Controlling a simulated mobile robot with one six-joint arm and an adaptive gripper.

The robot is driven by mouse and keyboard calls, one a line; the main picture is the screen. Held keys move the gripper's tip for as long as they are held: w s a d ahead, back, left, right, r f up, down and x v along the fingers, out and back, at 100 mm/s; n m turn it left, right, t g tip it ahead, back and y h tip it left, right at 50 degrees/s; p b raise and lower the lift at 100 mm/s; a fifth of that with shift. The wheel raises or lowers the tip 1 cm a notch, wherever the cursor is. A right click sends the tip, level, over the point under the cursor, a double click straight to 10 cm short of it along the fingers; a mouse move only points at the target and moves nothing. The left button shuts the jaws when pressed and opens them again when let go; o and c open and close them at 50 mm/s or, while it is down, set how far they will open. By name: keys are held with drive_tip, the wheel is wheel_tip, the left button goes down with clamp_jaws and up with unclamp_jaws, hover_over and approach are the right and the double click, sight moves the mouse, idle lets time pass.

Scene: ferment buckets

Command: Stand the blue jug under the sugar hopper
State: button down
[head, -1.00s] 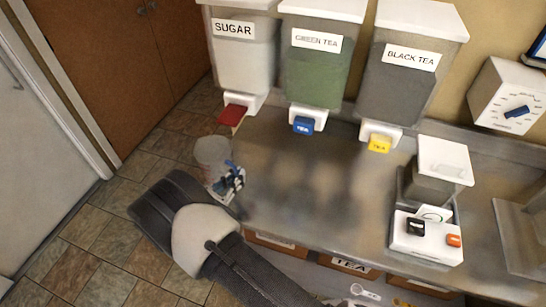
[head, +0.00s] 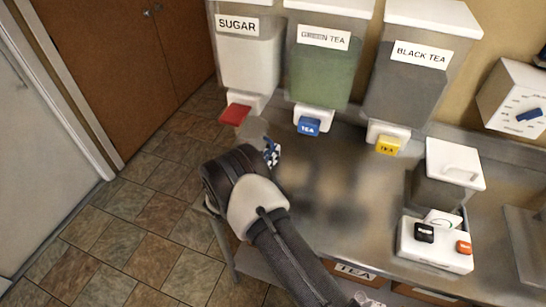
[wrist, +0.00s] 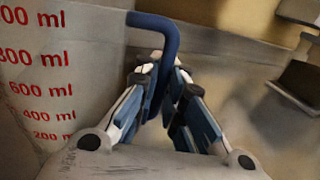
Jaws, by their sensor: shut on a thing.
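The sugar hopper (head: 248,62) is a clear bin with white contents, a SUGAR label and a red lever (head: 235,114) at its spout. The jug (head: 252,130) is translucent, mostly hidden behind my arm in the head view, just below and slightly right of the spout. In the wrist view the jug (wrist: 50,75) fills the left side, with red ml marks and a blue handle (wrist: 168,42). My gripper (wrist: 165,115) is shut on the handle; it also shows in the head view (head: 272,153). I cannot tell whether the jug's base touches the counter.
The green tea hopper (head: 322,65) with a blue lever and the black tea hopper (head: 412,75) with a yellow lever stand to the right. A white scale (head: 435,248) sits on the steel counter (head: 345,215). The counter's middle is clear. Tiled floor lies left.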

drive_tip(key=shift+a+f, duration=0.1)
drive_tip(key=shift+f, duration=0.3)
drive_tip(key=shift+f, duration=0.2)
drive_tip(key=c, duration=1.7)
unclamp_jaws()
